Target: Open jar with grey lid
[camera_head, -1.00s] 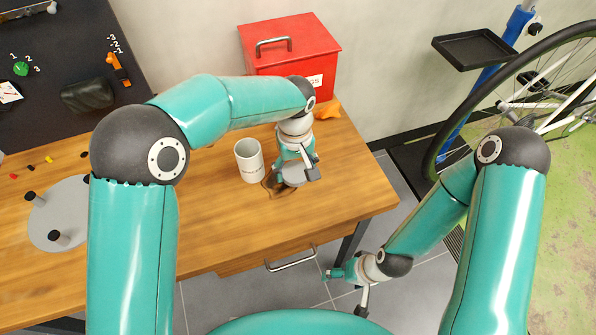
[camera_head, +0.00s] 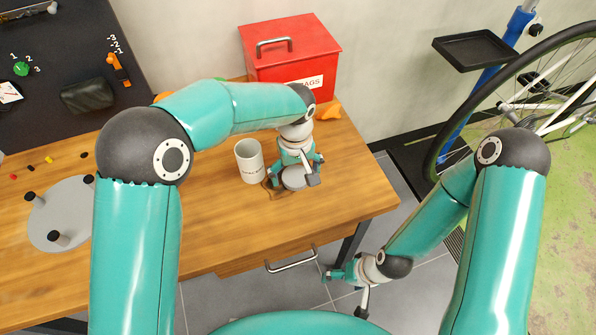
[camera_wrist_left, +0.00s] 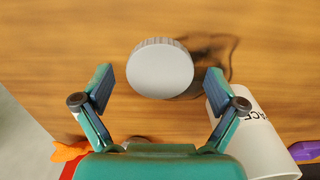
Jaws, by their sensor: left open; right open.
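The jar's round grey lid (camera_head: 294,178) shows in the head view on the wooden table, right of the white mug. In the left wrist view the grey lid (camera_wrist_left: 160,68) lies just beyond and between the open fingers, with clear space on both sides. The jar's body below the lid is hidden. My left gripper (camera_head: 299,176) points down over the lid and is open and empty; its fingers also show in the left wrist view (camera_wrist_left: 160,90). My right gripper (camera_head: 345,290) is open and empty, low beside the table's front edge, away from the jar.
A white mug (camera_head: 250,161) stands close left of the jar. A red box (camera_head: 290,60) labelled for rags stands behind, with an orange item (camera_head: 329,110) before it. A grey disc with black pegs (camera_head: 60,215) lies at the left. The table's front right (camera_head: 340,205) is clear.

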